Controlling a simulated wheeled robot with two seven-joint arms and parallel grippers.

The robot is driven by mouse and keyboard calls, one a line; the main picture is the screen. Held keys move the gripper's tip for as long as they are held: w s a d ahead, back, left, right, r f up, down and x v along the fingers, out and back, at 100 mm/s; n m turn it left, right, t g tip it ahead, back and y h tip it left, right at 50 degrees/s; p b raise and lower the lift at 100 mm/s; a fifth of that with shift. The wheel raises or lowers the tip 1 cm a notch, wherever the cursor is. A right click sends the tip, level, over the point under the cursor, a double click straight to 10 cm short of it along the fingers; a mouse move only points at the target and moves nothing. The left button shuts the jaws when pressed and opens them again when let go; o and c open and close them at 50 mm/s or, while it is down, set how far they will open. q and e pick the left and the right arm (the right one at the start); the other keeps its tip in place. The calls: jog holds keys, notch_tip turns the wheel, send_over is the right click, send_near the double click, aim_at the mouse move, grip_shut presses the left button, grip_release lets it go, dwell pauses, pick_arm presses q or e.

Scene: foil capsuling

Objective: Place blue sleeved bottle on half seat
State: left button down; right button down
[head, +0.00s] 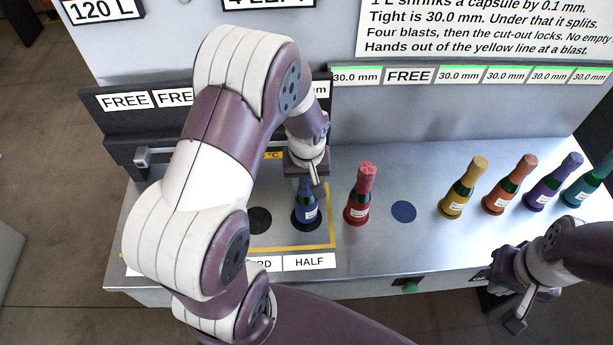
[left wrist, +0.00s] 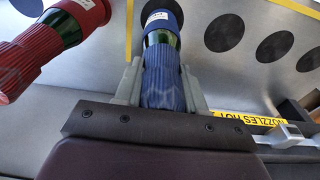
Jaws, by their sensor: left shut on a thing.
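The blue sleeved bottle (head: 307,208) is upright at the black round half seat (head: 297,222), behind the HALF label (head: 309,262). I cannot tell whether its base touches the seat. My left gripper (head: 308,181) is above it, shut on its wrinkled blue sleeve. In the left wrist view the left gripper's fingers (left wrist: 162,88) stand on both sides of the blue sleeve (left wrist: 163,75), with the blue base at the far end. My right gripper (head: 513,312) is low at the right, off the bench's front edge; its finger gap is unclear.
A red bottle (head: 361,195) stands close to the right of the blue one. A blue empty disc (head: 403,211) lies further right, then yellow (head: 461,190), orange (head: 510,187), purple (head: 556,184) and teal (head: 590,184) bottles. An empty black seat (head: 259,220) is left. A yellow line (head: 333,225) borders the seats.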

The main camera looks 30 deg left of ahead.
pick_arm(q)
jog(key=shift+f, duration=0.25)
jog(key=c, duration=0.7)
grip_release()
jog(key=shift+o, duration=0.2)
jog(key=shift+r, duration=0.35)
jog(key=r, duration=0.3)
jog(key=r+b, duration=0.1)
jog(key=r, duration=0.3)
jog(key=s+r+b, duration=0.1)
jog(key=r, duration=0.3)
jog(key=shift+s+d, duration=0.1)
jog(key=shift+d, duration=0.3)
jog(key=s+d+f+m, duration=0.4)
jog(key=s+m, duration=0.2)
jog(key=s, duration=0.2)
jog(key=shift+d+m+h, duration=0.3)
jog(key=shift+d, duration=0.05)
